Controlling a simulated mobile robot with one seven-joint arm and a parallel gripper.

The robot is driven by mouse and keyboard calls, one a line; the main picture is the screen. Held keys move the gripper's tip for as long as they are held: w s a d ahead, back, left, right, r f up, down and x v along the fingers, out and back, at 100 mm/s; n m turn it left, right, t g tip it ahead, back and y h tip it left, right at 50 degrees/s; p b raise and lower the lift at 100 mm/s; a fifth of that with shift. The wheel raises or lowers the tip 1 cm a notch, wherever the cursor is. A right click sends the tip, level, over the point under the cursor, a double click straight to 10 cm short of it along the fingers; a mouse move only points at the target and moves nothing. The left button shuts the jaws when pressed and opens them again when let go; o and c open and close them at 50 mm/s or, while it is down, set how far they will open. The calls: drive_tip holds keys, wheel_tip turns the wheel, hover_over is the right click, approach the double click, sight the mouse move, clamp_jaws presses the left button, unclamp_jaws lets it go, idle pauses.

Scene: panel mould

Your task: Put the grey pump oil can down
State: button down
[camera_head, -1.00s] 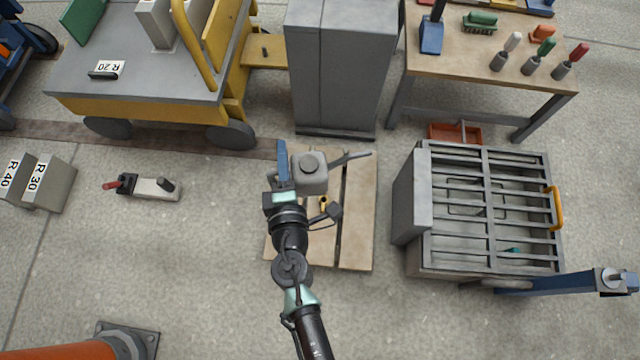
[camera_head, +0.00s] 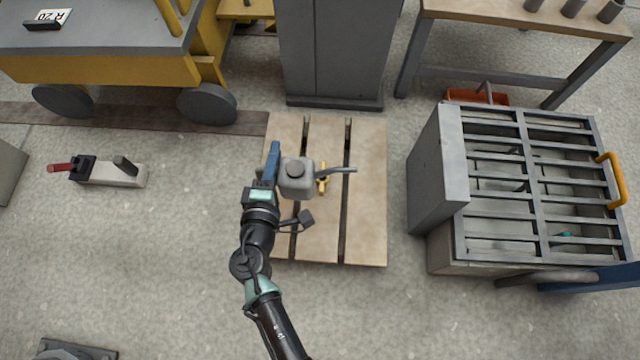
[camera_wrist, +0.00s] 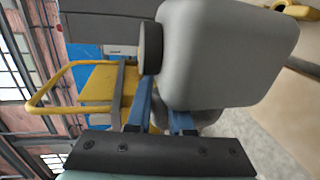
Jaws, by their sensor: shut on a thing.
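The grey pump oil can (camera_head: 297,178) has a dark round cap and a thin spout pointing right in the head view. My gripper (camera_head: 272,168) is shut on it at its left side, with blue fingers. In the wrist view the can (camera_wrist: 225,55) fills the upper middle, between or against the blue fingers (camera_wrist: 160,110); the exact contact is hidden. The can is over the wooden pallet (camera_head: 365,215). I cannot tell for sure whether its base touches the boards.
A small yellow object (camera_head: 322,180) lies on the pallet beside the can. A grey cabinet (camera_head: 335,50) stands behind, and a slatted grey crate (camera_head: 435,185) stands to the right. A grey tool with a red handle (camera_head: 110,173) lies on the floor at left.

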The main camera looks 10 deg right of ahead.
drive_tip(key=shift+f+b, duration=3.95)
drive_tip(key=shift+f, duration=1.05)
drive_tip(key=shift+f, duration=0.15)
drive_tip(key=c, duration=0.8)
unclamp_jaws()
